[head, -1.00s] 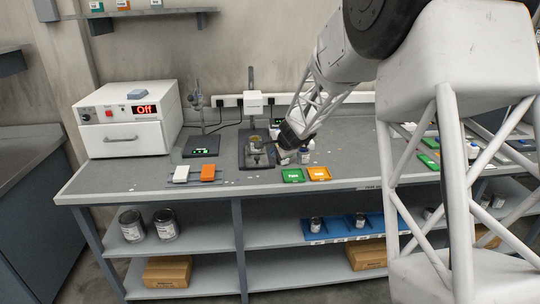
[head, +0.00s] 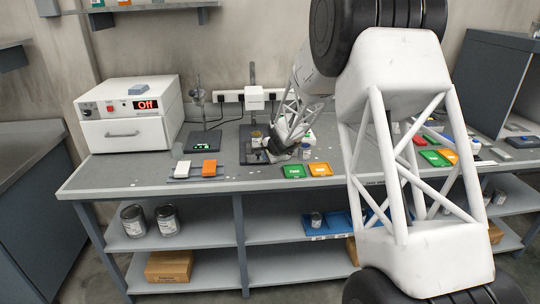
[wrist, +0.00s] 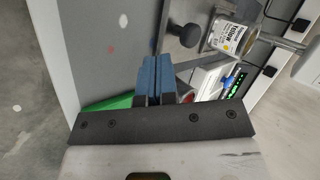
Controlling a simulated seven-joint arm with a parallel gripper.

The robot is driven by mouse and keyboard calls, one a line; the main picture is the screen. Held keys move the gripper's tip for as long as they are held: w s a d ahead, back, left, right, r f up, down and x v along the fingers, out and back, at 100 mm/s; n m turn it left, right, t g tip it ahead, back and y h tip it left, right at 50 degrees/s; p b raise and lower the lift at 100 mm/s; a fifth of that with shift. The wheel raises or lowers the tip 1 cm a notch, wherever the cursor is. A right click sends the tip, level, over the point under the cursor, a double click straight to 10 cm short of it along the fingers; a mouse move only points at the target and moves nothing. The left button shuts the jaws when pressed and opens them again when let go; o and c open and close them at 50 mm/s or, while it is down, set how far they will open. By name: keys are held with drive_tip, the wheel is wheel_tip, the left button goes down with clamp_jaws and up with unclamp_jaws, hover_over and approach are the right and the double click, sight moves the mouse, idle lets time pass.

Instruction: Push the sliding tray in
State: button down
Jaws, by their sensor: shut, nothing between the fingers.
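The sliding tray appears to be the dark plate (head: 254,158) at the foot of a stand with a white head (head: 254,98), in the middle of the bench. In the wrist view, a grey metal plate (wrist: 186,12) carries a dark knob (wrist: 184,36) and a labelled can (wrist: 231,38). My gripper (head: 272,152) is low at the right side of the stand and partly hides it. Its blue fingertips (wrist: 157,68) are shut and empty, pointing towards the plate's edge near the knob. I cannot tell whether they touch it.
A white oven (head: 127,115) reading "Off" stands at the left. White and orange blocks (head: 209,168) lie on the front left of the bench. Green (head: 294,171) and orange (head: 320,169) trays and small bottles are close to the right of my gripper.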

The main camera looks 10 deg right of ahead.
sight(262, 134)
drive_tip(key=shift+w+a+f, duration=0.1)
drive_tip(key=shift+w+a, duration=0.25)
drive_tip(key=shift+w, duration=0.4)
drive_tip(key=shift+w+a+f, duration=0.1)
drive_tip(key=shift+w+a, duration=0.25)
drive_tip(key=shift+w, duration=0.35)
drive_tip(key=shift+w, duration=0.1)
drive_tip(key=w, duration=1.5)
drive_tip(key=shift+w, duration=0.2)
drive_tip(key=shift+d, duration=0.1)
drive_tip(key=shift+s+d+r, duration=0.15)
drive_tip(key=shift+s+d, duration=0.1)
drive_tip(key=shift+s, duration=0.3)
drive_tip(key=shift+s+d+r, duration=0.1)
drive_tip(key=shift+s+d, duration=0.15)
drive_tip(key=shift+s, duration=0.3)
drive_tip(key=shift+s+d+r, duration=0.15)
drive_tip(key=shift+s+d, duration=0.1)
drive_tip(key=shift+s, duration=0.3)
drive_tip(key=v, duration=1)
drive_tip(key=shift+s, duration=0.2)
